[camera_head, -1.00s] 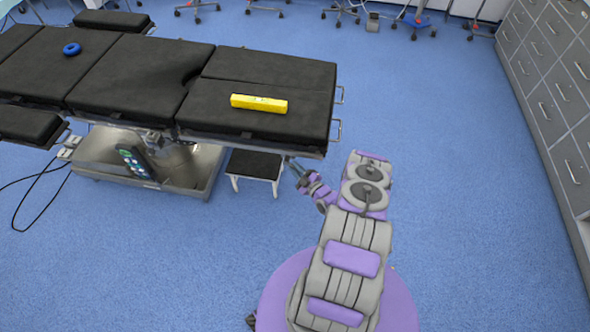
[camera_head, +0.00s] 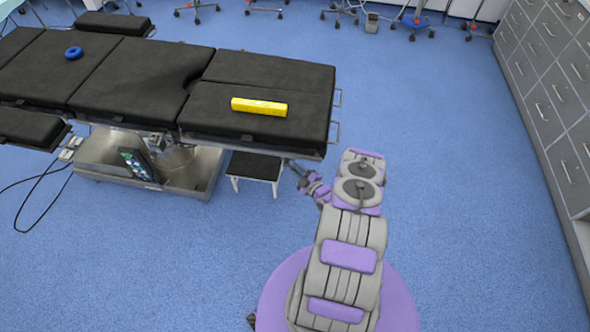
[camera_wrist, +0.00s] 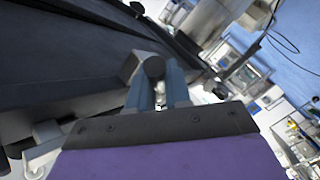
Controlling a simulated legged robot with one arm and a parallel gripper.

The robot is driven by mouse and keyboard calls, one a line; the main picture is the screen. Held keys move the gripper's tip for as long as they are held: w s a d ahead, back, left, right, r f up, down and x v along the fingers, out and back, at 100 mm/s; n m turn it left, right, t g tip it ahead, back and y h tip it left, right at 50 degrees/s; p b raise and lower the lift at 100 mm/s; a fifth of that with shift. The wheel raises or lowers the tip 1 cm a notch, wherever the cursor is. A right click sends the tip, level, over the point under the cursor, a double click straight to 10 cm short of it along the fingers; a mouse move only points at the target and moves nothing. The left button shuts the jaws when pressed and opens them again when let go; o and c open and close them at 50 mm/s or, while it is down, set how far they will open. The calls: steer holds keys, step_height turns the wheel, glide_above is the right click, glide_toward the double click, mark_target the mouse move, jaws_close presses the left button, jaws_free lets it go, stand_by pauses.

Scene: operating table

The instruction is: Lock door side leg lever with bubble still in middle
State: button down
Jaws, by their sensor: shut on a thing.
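The operating table (camera_head: 140,80) has dark padded sections, and its leg end is nearest my arm. A yellow spirit level (camera_head: 259,107) lies on the leg section; its bubble is too small to read. My gripper (camera_wrist: 160,92) is at the table's underside edge in the wrist view, its two bluish fingers shut on a grey lever with a round dark end (camera_wrist: 153,68). In the head view the gripper (camera_head: 292,168) reaches under the near corner of the leg section, and the lever is hidden there.
A blue ring (camera_head: 73,53) lies on the far table section. A small step stool (camera_head: 254,167) stands under the table beside the metal base (camera_head: 110,160). Grey drawer cabinets (camera_head: 560,100) line the right side. Blue floor between is clear.

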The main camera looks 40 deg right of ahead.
steer(key=shift+s+d+r+g+h+p, duration=0.2)
steer(key=shift+d+r+p, duration=0.15)
steer(key=shift+p, duration=0.25)
steer(key=shift+s+d+r+g+h+p, duration=0.1)
steer(key=shift+d+r+g+h+p, duration=0.1)
steer(key=shift+d+p, duration=0.3)
steer(key=p, duration=0.2)
steer(key=n+g+p, duration=0.1)
steer(key=shift+s+d+r+p, duration=0.1)
steer(key=shift+r+p, duration=0.2)
steer(key=shift+p, duration=0.05)
steer(key=shift+n, duration=0.3)
steer(key=c, duration=1.4)
jaws_free()
steer(key=o, duration=0.3)
steer(key=shift+d+f+g, duration=0.2)
steer(key=shift+f+g, duration=0.1)
steer(key=shift+a, duration=0.3)
steer(key=shift+s+a+r, duration=0.1)
steer(key=shift+a+r, duration=0.1)
steer(key=shift+a, duration=0.05)
steer(key=d+p+v, duration=0.1)
steer(key=p+v, duration=0.1)
steer(key=v, duration=1.4)
steer(key=shift+s+p, duration=0.3)
steer(key=shift+s, duration=0.15)
